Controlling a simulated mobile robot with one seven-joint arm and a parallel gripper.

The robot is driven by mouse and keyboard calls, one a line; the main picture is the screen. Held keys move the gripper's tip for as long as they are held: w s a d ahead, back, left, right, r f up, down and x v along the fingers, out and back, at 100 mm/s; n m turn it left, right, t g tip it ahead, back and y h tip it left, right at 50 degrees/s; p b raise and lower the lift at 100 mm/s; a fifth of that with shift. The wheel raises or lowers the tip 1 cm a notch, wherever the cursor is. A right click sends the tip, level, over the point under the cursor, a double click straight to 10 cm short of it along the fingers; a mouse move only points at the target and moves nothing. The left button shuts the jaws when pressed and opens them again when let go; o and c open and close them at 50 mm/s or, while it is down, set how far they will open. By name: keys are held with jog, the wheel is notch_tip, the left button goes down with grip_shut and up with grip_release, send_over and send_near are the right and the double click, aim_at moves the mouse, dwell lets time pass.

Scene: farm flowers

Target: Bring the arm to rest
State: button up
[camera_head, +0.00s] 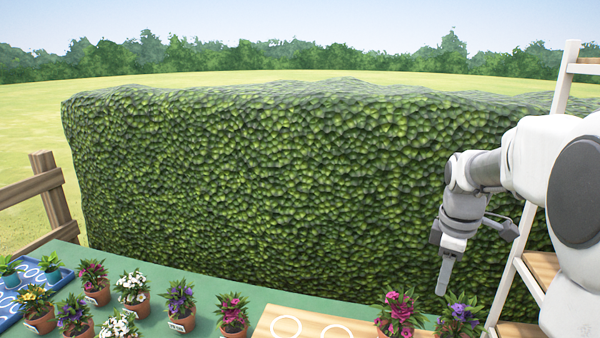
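My arm reaches in from the right edge and is bent, with its white and grey links in front of a white shelf rack. My gripper (443,290) hangs from the arm's end and points down. It is in the air above the right part of the green table (205,284), just above and between two potted flowers, apart from them as far as I can see. The fingers show edge-on as one narrow grey shape, so whether they are apart or together cannot be made out. Nothing visible hangs from them.
Below my gripper stand a pink-flowered pot (400,312) and a purple-flowered plant (459,312). A wooden board with white rings (262,327) lies beside them. Several potted flowers and a blue tray (62,277) are at left. A hedge (280,180) stands behind; the white rack (530,217) is at right.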

jog(key=s+a+r+m+t, duration=0.3)
jog(key=s+a+r+m, duration=0.35)
jog(key=s+a, duration=0.45)
jog(key=s+a+f+m+t, duration=0.1)
jog(key=s+a+f+m, duration=0.1)
jog(key=s+m, duration=0.3)
jog(key=s+a, duration=0.1)
jog(key=s, duration=0.3)
jog(key=shift+s+a+y, duration=0.3)
jog(key=shift+a+y, duration=0.05)
jog(key=shift+y, duration=0.05)
